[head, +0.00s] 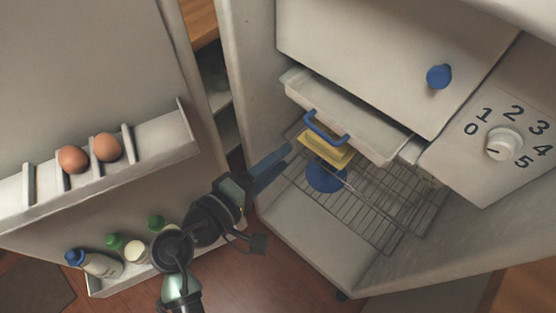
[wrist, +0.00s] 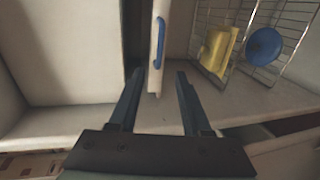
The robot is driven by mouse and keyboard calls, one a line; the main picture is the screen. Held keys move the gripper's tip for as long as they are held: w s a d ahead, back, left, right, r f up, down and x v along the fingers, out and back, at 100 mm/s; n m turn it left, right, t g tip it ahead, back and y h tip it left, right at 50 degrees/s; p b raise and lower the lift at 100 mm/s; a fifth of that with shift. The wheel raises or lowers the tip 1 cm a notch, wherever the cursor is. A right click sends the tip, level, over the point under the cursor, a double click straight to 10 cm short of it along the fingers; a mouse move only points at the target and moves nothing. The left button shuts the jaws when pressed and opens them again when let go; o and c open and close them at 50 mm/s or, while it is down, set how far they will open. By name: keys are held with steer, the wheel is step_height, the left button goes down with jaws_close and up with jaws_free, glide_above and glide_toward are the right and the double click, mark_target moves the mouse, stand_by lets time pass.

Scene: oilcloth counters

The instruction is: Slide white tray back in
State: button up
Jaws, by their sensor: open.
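The white tray (head: 350,112) hangs under the white box compartment at the top of the open fridge and sticks out in front of it. Its front carries a blue bar handle (head: 325,128). In the wrist view the tray's front (wrist: 153,80) is seen edge-on, with the handle (wrist: 161,42) on its right face. My gripper (head: 287,157) is to the left of the tray and lower in the head view. In the wrist view its two fingers (wrist: 158,76) are apart with the tray's edge showing between them. I cannot tell whether they touch it. Nothing is held.
A wire shelf (head: 390,205) below the tray bears a yellow item (head: 327,149) and a blue round item (head: 326,178). The open door on the left has an egg rack (head: 110,170) with two eggs, and bottles below. A dial (head: 502,144) is at right.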

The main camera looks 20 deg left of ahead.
glide_toward(324, 116)
steer(key=w, duration=0.1)
steer(key=w+d+f, duration=0.1)
steer(key=w, duration=0.1)
steer(key=w+d+f, duration=0.1)
steer(key=shift+w+d+f+p, duration=0.15)
steer(key=shift+p, duration=0.25)
jaws_close()
stand_by(0.8)
steer(key=c, duration=0.7)
jaws_free()
jaws_close()
stand_by(0.4)
steer(key=shift+w+d+b, duration=0.2)
steer(key=shift+w+b, duration=0.15)
steer(key=shift+w, duration=1)
steer(key=shift+w+d+b, duration=0.15)
steer(key=shift+w+b, duration=0.15)
steer(key=shift+w, duration=1.05)
